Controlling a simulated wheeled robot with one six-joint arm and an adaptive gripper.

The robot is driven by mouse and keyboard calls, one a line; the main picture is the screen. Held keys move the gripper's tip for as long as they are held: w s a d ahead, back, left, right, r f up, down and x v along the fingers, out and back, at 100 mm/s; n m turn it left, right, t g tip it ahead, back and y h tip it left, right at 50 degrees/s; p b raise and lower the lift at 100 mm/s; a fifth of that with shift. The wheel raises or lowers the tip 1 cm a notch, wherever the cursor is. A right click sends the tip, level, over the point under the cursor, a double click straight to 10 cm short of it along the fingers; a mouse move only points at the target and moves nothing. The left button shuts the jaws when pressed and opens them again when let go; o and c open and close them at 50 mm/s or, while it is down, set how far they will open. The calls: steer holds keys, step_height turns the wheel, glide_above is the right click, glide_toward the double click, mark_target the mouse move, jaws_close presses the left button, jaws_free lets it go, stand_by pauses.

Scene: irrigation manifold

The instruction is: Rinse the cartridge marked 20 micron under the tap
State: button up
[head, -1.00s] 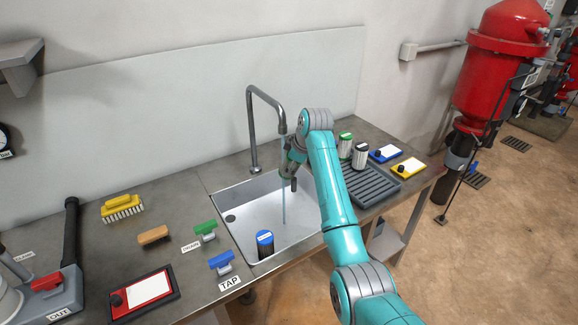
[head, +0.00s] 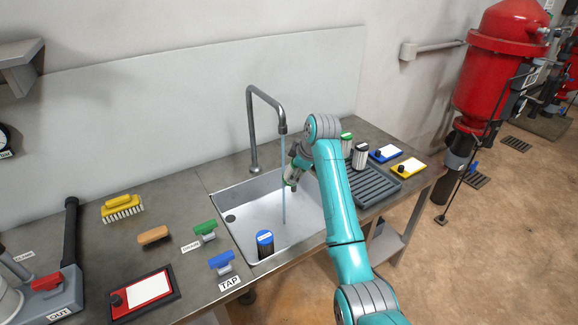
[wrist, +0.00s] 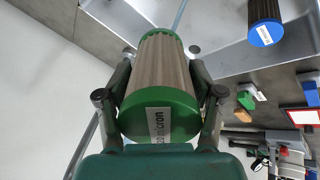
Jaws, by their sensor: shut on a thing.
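My gripper (wrist: 160,100) is shut on a cartridge (wrist: 158,65) with green end caps and a brown pleated body. In the head view my gripper (head: 291,178) is over the sink (head: 245,200), just right of the water stream (head: 284,205), with the cartridge tilted and mostly hidden by the gripper. The tap (head: 265,95) is running. I cannot tell whether water touches the cartridge. The blue TAP handle (head: 221,260) is at the sink's front left.
A blue-capped cartridge (head: 265,245) stands in the sink's front left. Green-capped (head: 346,144) and white-capped (head: 360,155) cartridges stand by the ribbed rack (head: 375,190) at right. The green DRAIN handle (head: 205,228), sponge (head: 154,235) and brush (head: 121,207) are left of the sink.

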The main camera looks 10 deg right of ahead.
steer(key=shift+s+d, duration=0.25)
steer(key=shift+s, duration=0.45)
steer(key=shift+s+d, duration=0.2)
steer(key=shift+s, duration=0.5)
steer(key=shift+s+d, duration=0.25)
steer(key=shift+s, duration=0.45)
steer(key=s+d+r, duration=0.1)
steer(key=s+r, duration=0.3)
steer(key=shift+s+d, duration=0.3)
steer(key=shift+s, duration=0.1)
stand_by(0.4)
